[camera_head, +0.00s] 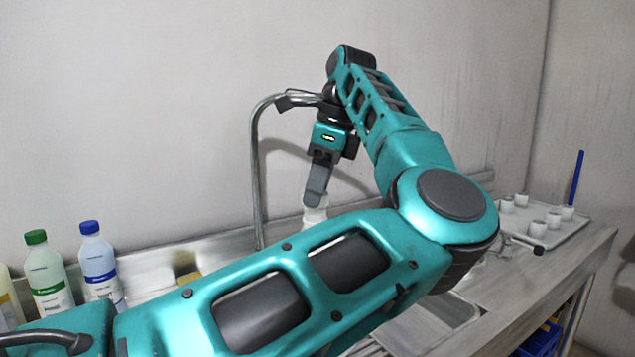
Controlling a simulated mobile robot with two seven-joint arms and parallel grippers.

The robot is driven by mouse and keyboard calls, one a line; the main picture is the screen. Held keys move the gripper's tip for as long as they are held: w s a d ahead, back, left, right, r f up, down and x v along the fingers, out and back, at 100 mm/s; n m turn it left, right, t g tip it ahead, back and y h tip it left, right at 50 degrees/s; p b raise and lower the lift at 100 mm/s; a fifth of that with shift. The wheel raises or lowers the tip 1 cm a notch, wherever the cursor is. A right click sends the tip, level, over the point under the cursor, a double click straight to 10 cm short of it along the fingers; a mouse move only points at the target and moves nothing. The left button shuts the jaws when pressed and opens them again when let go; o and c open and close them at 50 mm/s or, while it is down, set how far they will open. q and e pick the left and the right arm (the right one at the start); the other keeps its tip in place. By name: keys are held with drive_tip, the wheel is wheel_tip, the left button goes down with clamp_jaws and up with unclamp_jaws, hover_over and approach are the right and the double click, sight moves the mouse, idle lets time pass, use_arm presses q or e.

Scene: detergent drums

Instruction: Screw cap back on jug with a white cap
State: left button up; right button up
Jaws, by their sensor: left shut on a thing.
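My left gripper (318,190) points down near the middle of the view, in front of the back wall. It is shut on a white thing (315,213), which shows just below its fingers. It looks like the white cap or the top of the jug; I cannot tell which. My left forearm covers everything lower down, so the jug's body and whether cap and neck touch are hidden. My right gripper is not in view.
A bottle with a green cap (46,272) and one with a blue cap (98,262) stand at the left. A curved metal faucet (255,180) rises beside my gripper. A tray (570,231) with several small white cups is at the right. A blue bin (540,340) sits below.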

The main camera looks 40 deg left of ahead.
use_arm(q)
drive_tip(key=shift+r+p, duration=0.15)
drive_tip(key=shift+p, duration=0.2)
idle(0.5)
drive_tip(key=shift+f+b, duration=0.4)
drive_tip(key=shift+f, duration=0.8)
idle(2.1)
drive_tip(key=m+t+b, duration=0.1)
drive_tip(key=m+b, duration=0.1)
drive_tip(key=m, duration=0.1)
drive_tip(key=shift+s+f+m, duration=0.1)
drive_tip(key=shift+f+m, duration=0.05)
drive_tip(key=shift+m, duration=0.15)
drive_tip(key=shift+m+b, duration=0.35)
drive_tip(key=shift+m, duration=0.65)
